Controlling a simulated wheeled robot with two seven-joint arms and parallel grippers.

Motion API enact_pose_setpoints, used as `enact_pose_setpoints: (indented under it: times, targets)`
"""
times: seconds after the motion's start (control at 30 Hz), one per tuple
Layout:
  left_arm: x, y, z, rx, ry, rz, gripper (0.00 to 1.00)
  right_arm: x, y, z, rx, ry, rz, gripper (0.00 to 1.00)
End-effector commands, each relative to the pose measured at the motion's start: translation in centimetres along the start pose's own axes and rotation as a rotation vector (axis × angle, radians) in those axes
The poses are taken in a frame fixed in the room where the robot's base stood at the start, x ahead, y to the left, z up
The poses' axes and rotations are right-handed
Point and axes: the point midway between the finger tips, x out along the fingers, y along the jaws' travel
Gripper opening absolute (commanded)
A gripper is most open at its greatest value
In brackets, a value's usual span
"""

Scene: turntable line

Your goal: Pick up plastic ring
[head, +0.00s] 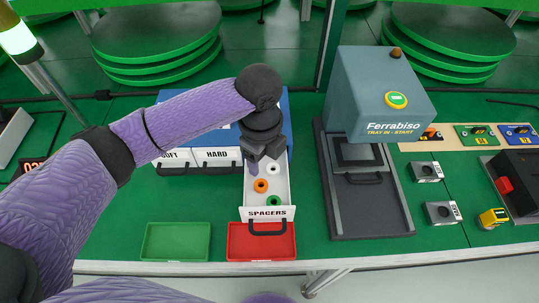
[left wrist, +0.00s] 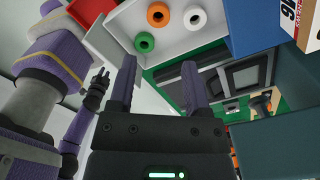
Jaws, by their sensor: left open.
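The open SPACERS drawer (head: 284,215) holds three plastic rings: a white ring (head: 272,169), an orange ring (head: 260,186) and a green ring (head: 273,201). My left gripper (head: 260,162) is over the drawer's back left part, near the white and orange rings, open and empty. In the left wrist view, the orange ring (left wrist: 158,14), white ring (left wrist: 195,18) and green ring (left wrist: 144,42) lie beyond the open fingers (left wrist: 159,66). My right gripper (left wrist: 97,88) shows small at the left of that view; its jaw state is unclear.
A green tray (head: 176,256) and a red tray (head: 236,256) lie at the table's front. The SOFT drawer (head: 176,158) and HARD drawer (head: 217,157) are shut. The Ferrabiso machine (head: 376,90) stands to the right. Green tabletop is clear between drawer and machine.

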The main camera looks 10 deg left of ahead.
Motion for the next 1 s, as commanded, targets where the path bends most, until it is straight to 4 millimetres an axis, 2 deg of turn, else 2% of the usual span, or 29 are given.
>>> enact_pose_setpoints:
  times: [0.13, 0.37, 0.6, 0.8, 0.87, 1.0]
  targets:
    - [1.1, -0.1, 0.3, 0.007, -0.005, 0.007, 0.62, 0.6, -0.1, 0.5, 0.001, -0.009, -0.002, 0.29]
    - [5.5, 0.0, 0.4, 0.006, -0.005, 0.006, 0.62, 2.4, -0.4, 1.8, 0.001, -0.035, -0.006, 0.29]
    - [9.9, 0.1, 0.7, 0.006, -0.005, 0.006, 0.62, 4.5, 0.4, 2.7, -0.005, -0.056, 0.005, 0.29]
    - [9.8, 0.0, 0.7, 0.006, -0.006, 0.002, 0.62, 4.2, 1.3, 3.1, -0.006, -0.065, 0.02, 0.29]
    - [9.8, 0.0, 0.7, 0.006, -0.006, 0.001, 0.52, 4.2, 1.3, 3.1, -0.006, -0.065, 0.02, 0.29]
    - [9.8, 0.0, 0.7, 0.006, -0.005, 0.001, 0.22, 4.2, 1.2, 3.1, -0.005, -0.064, 0.018, 0.29]
